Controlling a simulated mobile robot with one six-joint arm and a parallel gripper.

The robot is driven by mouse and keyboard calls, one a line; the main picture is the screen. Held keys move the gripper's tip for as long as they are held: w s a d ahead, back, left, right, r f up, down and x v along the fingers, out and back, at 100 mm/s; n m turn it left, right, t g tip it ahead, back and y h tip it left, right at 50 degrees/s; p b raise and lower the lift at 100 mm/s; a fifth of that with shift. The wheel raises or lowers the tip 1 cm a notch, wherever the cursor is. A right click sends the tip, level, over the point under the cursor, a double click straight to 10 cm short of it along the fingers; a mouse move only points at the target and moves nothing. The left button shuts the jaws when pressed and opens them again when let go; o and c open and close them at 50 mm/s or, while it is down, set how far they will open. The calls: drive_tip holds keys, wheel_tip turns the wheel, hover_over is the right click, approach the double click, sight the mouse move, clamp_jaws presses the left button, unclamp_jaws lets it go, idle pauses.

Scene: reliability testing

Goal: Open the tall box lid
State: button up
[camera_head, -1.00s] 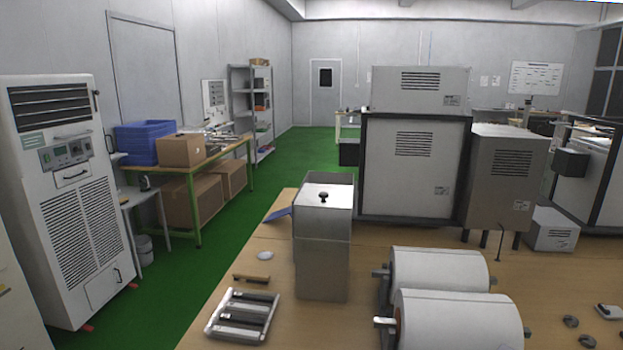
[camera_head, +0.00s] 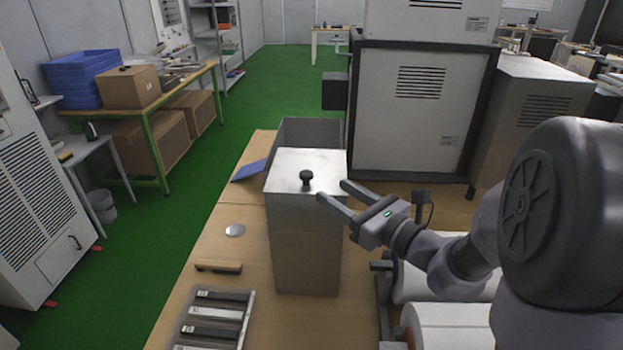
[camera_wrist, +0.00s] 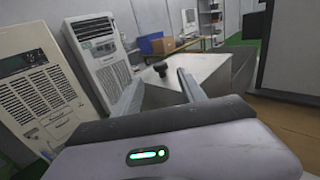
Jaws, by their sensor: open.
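The tall box (camera_head: 304,240) is a grey metal box standing upright on the wooden table. Its flat lid (camera_head: 290,172) lies on top with a small black knob (camera_head: 306,178). My gripper (camera_head: 330,191) is open and empty, its fingers pointing at the knob from the right, a little short of it in the head view. In the wrist view the knob (camera_wrist: 161,69) shows beyond the fingertips, between the two fingers. The lid (camera_wrist: 195,68) also shows there, partly hidden by the fingers.
A large grey cabinet (camera_head: 420,130) stands behind and right of the box. White rolls (camera_head: 450,318) lie right of it, partly under my arm. A rack (camera_head: 190,345) and a brown-handled brush (camera_head: 218,266) lie in front left. A white disc (camera_head: 235,230) lies left.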

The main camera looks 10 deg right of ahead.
sight(310, 176)
drive_tip(key=b+x, duration=0.1)
drive_tip(key=x, duration=0.7)
clamp_jaws()
idle(1.1)
